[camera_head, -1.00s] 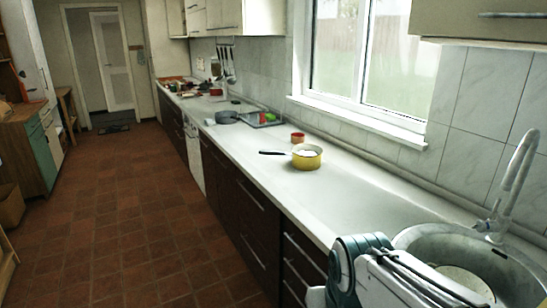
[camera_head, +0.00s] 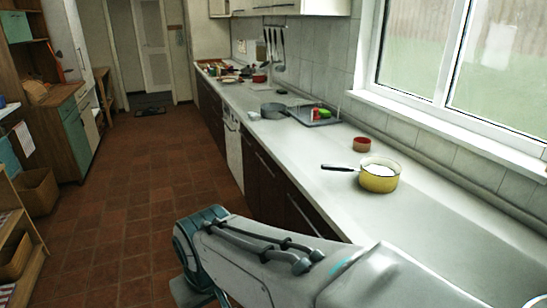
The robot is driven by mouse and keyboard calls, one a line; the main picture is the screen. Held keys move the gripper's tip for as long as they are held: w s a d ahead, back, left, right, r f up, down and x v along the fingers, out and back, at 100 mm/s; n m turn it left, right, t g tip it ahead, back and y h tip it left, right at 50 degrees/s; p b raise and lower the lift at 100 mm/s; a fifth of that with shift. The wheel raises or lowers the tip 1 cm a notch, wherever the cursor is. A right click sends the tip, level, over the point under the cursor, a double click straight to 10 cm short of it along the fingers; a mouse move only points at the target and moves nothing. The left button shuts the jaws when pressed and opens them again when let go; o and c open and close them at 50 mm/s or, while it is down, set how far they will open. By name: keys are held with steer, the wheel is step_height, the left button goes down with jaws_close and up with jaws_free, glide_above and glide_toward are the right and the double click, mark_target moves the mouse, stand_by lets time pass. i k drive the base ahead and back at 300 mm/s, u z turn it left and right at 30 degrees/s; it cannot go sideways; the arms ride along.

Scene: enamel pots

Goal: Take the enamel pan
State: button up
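The yellow enamel pan (camera_head: 380,182) with a white inside stands upright on the white counter. Its dark handle (camera_head: 338,168) points left, toward the counter's front edge. My arm reaches across the bottom of the view, in front of the counter and nearer than the pan. My gripper is not in view. Nothing is touching the pan.
A small red pot (camera_head: 362,144) stands just behind the pan. Farther along the counter (camera_head: 300,160) are a grey pan (camera_head: 274,110) and a tray (camera_head: 318,116) with red and green items. The window is right. The tiled floor (camera_head: 130,220) at left is open.

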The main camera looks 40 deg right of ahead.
mark_target(360, 174)
steer(key=z, duration=0.05)
steer(key=i, duration=1.55)
steer(key=z, duration=1.5)
steer(key=i, duration=0.95)
steer(key=z, duration=0.95)
